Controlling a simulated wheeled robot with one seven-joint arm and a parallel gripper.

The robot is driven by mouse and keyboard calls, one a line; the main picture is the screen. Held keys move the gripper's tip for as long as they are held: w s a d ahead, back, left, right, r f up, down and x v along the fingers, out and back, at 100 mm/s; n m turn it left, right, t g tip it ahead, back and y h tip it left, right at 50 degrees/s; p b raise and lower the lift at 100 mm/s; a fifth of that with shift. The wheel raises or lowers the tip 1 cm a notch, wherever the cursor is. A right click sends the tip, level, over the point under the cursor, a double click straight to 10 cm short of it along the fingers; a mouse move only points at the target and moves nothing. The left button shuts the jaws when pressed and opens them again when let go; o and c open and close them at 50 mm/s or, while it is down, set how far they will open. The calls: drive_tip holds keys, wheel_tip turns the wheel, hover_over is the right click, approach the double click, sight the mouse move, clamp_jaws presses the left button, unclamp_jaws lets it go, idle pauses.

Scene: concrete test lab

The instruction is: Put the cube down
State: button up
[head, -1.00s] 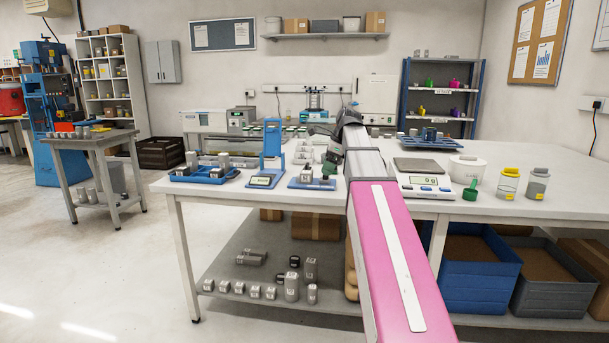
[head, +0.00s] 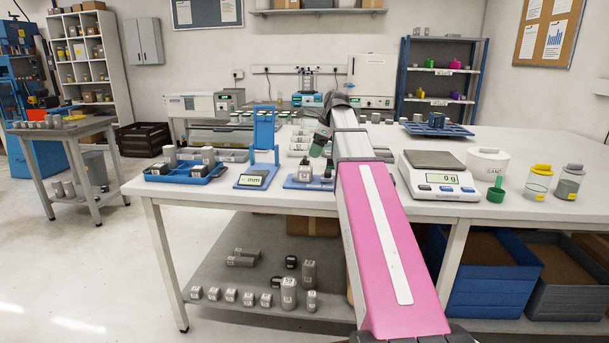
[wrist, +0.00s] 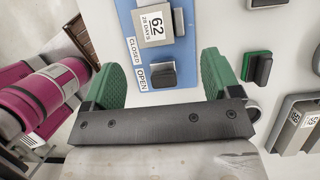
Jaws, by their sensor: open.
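A grey cube (wrist: 158,22) with a white label reading "62, 28 DAYS" sits on a blue fixture (wrist: 186,50) marked CLOSED and OPEN. In the head view the cube (head: 305,173) is on the blue fixture (head: 296,184) near the table's front edge. My gripper (wrist: 162,72) is open, its two green fingers spread apart and nothing held. A dark block (wrist: 162,74) on the fixture beside the OPEN mark shows between the fingers; I cannot tell how far below them it is. In the head view my gripper (head: 321,144) is above the fixture, partly hidden by my arm.
A scale reading 0 g (head: 438,180), a white tub (head: 487,163) and jars (head: 538,180) are to the right.

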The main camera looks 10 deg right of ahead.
sight(305, 169)
drive_tip(key=x, duration=0.3)
drive_tip(key=shift+f, duration=0.15)
drive_tip(key=shift+s+a+x, duration=0.15)
drive_tip(key=shift+x, duration=1.15)
drive_tip(key=shift+s+a+x, duration=0.15)
drive_tip(key=shift+x, duration=1.2)
drive_tip(key=shift+c, duration=0.3)
drive_tip(key=c, duration=1.2)
